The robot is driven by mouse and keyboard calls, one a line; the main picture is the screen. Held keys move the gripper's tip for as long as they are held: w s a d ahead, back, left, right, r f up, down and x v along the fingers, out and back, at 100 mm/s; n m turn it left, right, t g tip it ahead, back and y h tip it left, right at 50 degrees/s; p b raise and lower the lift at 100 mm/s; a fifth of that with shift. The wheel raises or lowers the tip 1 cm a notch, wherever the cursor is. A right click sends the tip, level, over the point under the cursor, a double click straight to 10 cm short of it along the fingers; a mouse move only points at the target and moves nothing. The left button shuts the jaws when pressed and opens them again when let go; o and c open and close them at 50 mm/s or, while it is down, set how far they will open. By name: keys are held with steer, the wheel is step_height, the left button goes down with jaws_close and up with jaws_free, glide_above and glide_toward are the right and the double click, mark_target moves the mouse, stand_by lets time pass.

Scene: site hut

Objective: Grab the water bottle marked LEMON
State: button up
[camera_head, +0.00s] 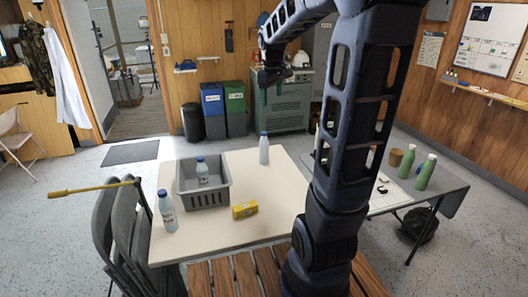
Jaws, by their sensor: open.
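Three pale bottles with blue caps are on the cream table (275,215). One bottle (167,213) stands at the table's left front, outside the grey crate (207,200). A second bottle (202,174) stands inside the crate, its lower part hidden by the crate wall. A third bottle (264,150) stands alone near the back right of the table. The label print is too small to read, so I cannot tell which is marked LEMON. My gripper (272,93) is open and empty, pointing down, high in the picture above the third bottle and apart from it.
A yellow box (244,210) lies right of the crate. Folding chairs (120,235) and a yellow-handled tool (90,188) are at the left. Green bottles (425,173) stand on a grey table (440,185) at right. My arm hides part of the right side.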

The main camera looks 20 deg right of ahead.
steer(key=w+d+f+n+g, duration=0.15)
steer(key=w+f, duration=0.25)
steer(key=w, duration=0.4)
steer(key=w+d+f+n, duration=0.1)
steer(key=w+f+n, duration=0.25)
steer(key=w, duration=0.55)
steer(key=n+g+h, duration=0.1)
steer(key=n, duration=0.3)
glide_toward(264, 132)
steer(key=shift+s+d+f, duration=0.3)
steer(key=shift+s+f, duration=0.05)
steer(key=shift+f, duration=0.15)
steer(key=shift+w+f, duration=0.25)
steer(key=shift+f, duration=0.25)
steer(key=f, duration=0.3)
steer(key=d+f, duration=0.1)
steer(key=f, duration=0.1)
steer(key=shift+f, duration=0.2)
steer(key=shift+s+d+f, duration=0.1)
steer(key=shift+f, duration=2.5)
steer(key=shift+c, duration=0.4)
